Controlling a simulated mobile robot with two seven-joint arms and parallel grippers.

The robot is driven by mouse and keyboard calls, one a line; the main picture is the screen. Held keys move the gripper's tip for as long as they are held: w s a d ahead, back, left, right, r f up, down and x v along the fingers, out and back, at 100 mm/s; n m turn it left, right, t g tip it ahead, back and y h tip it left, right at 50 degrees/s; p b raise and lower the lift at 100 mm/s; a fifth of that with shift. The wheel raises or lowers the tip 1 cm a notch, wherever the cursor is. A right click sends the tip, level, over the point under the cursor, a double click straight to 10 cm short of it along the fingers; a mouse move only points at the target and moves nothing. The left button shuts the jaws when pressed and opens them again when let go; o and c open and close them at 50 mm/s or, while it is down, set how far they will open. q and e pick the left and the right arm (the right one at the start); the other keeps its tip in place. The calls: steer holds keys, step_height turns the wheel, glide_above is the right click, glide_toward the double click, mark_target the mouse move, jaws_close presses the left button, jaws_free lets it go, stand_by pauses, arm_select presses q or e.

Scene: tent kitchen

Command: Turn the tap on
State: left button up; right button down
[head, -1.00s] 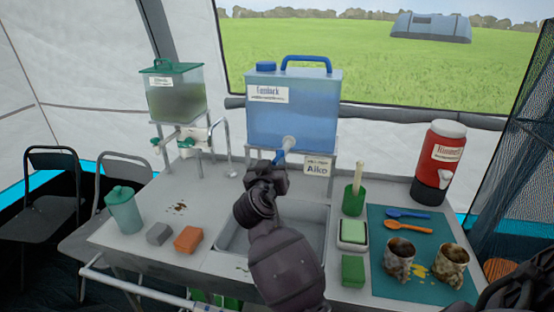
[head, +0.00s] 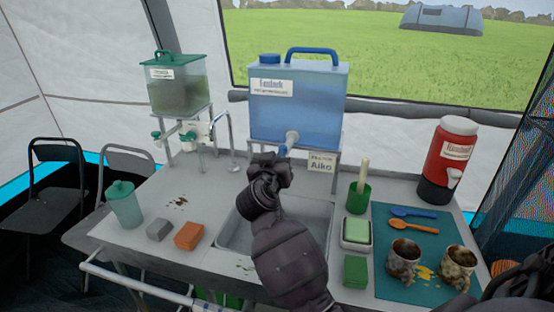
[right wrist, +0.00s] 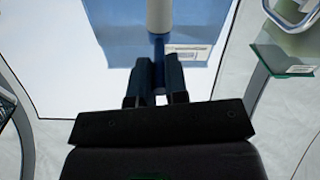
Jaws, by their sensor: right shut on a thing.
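The blue water container (head: 297,112) stands on a rack behind the sink (head: 312,215). Its pale tap spout (head: 292,137) points forward and has a blue lever (head: 283,151). My right gripper (head: 281,158) is at the lever, just below and left of the spout. In the right wrist view the blue lever (right wrist: 158,45) hangs below the pale spout (right wrist: 159,15) and runs between the two dark fingers of my right gripper (right wrist: 158,88), which are shut on it. The fingers hide the lever's lower end. No water stream shows. My left gripper is not in view.
A green-lidded container (head: 178,90) with its own taps stands at the left. A red jug (head: 448,160) stands at the right. Mugs (head: 403,258) and spoons (head: 414,226) lie on a teal mat (head: 390,285). A green brush holder (head: 358,196) stands right of the sink.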

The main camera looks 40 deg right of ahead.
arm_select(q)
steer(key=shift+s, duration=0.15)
arm_select(e)
steer(key=shift+s+d+r+n+t+y+p, duration=0.1)
steer(key=shift+s+d+n+t+y+p, duration=0.1)
steer(key=shift+n+t+y+p, duration=0.15)
arm_select(q)
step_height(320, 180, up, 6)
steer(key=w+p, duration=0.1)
steer(key=p, duration=0.2)
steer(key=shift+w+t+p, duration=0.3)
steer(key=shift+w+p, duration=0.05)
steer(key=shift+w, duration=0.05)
arm_select(e)
steer(key=n+t+y, duration=0.1)
steer(key=y, duration=0.1)
steer(key=s+d+n+t+y, duration=0.1)
steer(key=n+t+y, duration=0.1)
steer(key=shift+d, duration=0.1)
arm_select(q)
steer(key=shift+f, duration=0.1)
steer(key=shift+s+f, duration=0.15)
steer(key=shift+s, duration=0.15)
arm_select(e)
steer(key=c, duration=1.1)
jaws_free()
steer(key=shift+c, duration=0.2)
